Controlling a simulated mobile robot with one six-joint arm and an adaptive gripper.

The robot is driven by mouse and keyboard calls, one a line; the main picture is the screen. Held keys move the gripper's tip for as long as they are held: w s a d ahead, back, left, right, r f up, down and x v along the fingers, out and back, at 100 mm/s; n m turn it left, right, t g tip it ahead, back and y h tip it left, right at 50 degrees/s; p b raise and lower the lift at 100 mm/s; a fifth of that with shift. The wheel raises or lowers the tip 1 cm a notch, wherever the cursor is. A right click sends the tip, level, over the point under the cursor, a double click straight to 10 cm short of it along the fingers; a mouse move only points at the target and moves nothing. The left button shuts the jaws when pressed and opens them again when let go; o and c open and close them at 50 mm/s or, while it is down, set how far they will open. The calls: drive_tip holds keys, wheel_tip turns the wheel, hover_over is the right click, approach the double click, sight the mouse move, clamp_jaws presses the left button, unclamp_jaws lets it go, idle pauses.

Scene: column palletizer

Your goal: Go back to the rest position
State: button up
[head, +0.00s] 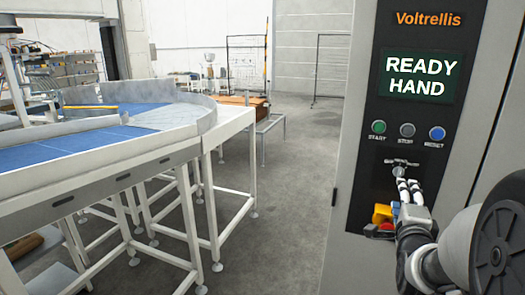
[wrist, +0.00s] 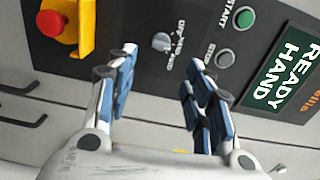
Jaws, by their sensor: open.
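The grey control cabinet's dark panel (head: 425,105) stands at the right in the head view. Its screen (head: 418,77) reads "READY HAND". In the wrist view, my gripper (wrist: 160,76) is open, with two blue-padded fingers apart and nothing between them. It faces the panel near a grey selector knob (wrist: 163,42), which lies in front of the gap between the fingers. In the head view, my gripper (head: 408,186) is in front of the panel's lower part, below the buttons. I cannot tell whether it touches the knob.
Green START (head: 378,127), grey STOP (head: 407,130) and blue RESET (head: 437,133) buttons sit above my gripper. A red emergency stop (wrist: 50,23) on a yellow mount is close by. A conveyor (head: 110,140) stands at left; the floor (head: 285,200) between is clear.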

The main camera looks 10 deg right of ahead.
drive_tip(key=s+a+f+n+g+y, duration=0.1)
drive_tip(key=s+a+n+g+y, duration=0.15)
drive_tip(key=a+n, duration=0.5)
drive_tip(key=s+a+f+n+g+y, duration=0.1)
drive_tip(key=s+a+f+n+y, duration=0.2)
drive_tip(key=a, duration=0.7)
drive_tip(key=s+a+f+n+g+y, duration=0.2)
drive_tip(key=s+a+n, duration=0.4)
drive_tip(key=s, duration=0.4)
drive_tip(key=s+a+f+n+g+y, duration=0.1)
drive_tip(key=s+a+n+g, duration=0.4)
drive_tip(key=s, duration=0.5)
drive_tip(key=a+f+n, duration=0.1)
drive_tip(key=a+n, duration=0.1)
drive_tip(key=shift+s+a+n+y, duration=0.2)
drive_tip(key=shift+s+n+y, duration=0.15)
drive_tip(key=shift+s, duration=0.05)
